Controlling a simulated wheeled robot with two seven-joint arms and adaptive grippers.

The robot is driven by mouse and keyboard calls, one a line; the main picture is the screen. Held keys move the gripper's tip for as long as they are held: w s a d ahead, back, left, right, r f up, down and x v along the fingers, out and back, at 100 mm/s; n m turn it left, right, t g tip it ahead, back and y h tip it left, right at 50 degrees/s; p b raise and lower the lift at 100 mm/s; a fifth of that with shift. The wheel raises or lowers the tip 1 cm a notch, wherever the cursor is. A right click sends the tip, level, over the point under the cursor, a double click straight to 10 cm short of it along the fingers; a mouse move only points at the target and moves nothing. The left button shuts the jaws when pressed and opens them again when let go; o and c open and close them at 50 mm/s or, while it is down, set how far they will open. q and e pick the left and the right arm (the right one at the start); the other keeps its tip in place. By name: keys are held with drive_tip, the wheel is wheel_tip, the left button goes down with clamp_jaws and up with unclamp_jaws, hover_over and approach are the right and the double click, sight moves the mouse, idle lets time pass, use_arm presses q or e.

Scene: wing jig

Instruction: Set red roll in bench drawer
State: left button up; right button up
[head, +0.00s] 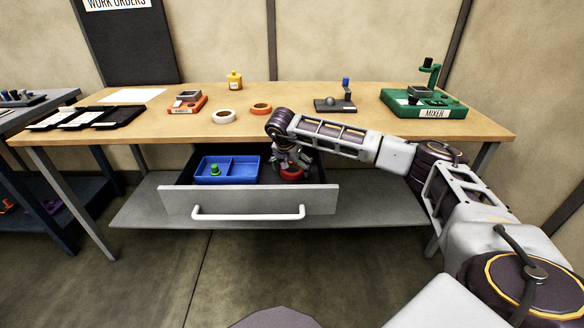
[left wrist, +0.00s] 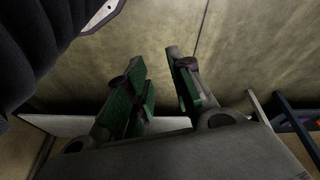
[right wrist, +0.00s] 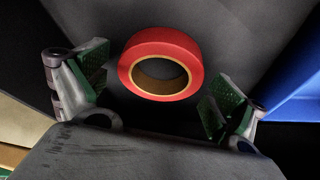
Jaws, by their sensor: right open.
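The red roll (head: 291,174) lies in the open bench drawer (head: 250,202), to the right of a blue tray, partly hidden under my right gripper (head: 290,160). In the right wrist view the red roll (right wrist: 160,50) lies flat on the dark drawer floor. It sits between and just beyond the fingertips of my right gripper (right wrist: 155,90), which is open with clear gaps on both sides. My left gripper (left wrist: 160,85) shows only in the left wrist view, its green-padded fingers apart and nothing between them.
The blue tray (head: 227,170) with a green piece fills the drawer's left part. The bench edge overhangs the drawer's back.

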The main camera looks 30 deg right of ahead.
use_arm(q)
drive_tip(key=shift+r, duration=0.1)
use_arm(e)
drive_tip(key=shift+a+r, duration=0.1)
drive_tip(key=shift+r, duration=0.4)
drive_tip(key=shift+s+a+r, duration=0.1)
drive_tip(key=shift+s+r, duration=0.05)
drive_tip(key=shift+r, duration=0.2)
use_arm(q)
drive_tip(key=shift+g, duration=0.5)
drive_tip(key=f+p, duration=0.2)
drive_tip(key=f, duration=0.1)
drive_tip(key=f+p, duration=0.1)
drive_tip(key=shift+a+f, duration=0.25)
drive_tip(key=shift+a, duration=0.15)
use_arm(e)
drive_tip(key=v, duration=1)
drive_tip(key=shift+r, duration=0.2)
use_arm(q)
drive_tip(key=shift+r, duration=0.25)
use_arm(e)
drive_tip(key=shift+s+a, duration=0.1)
use_arm(q)
drive_tip(key=shift+f, duration=0.15)
use_arm(e)
drive_tip(key=shift+c, duration=0.3)
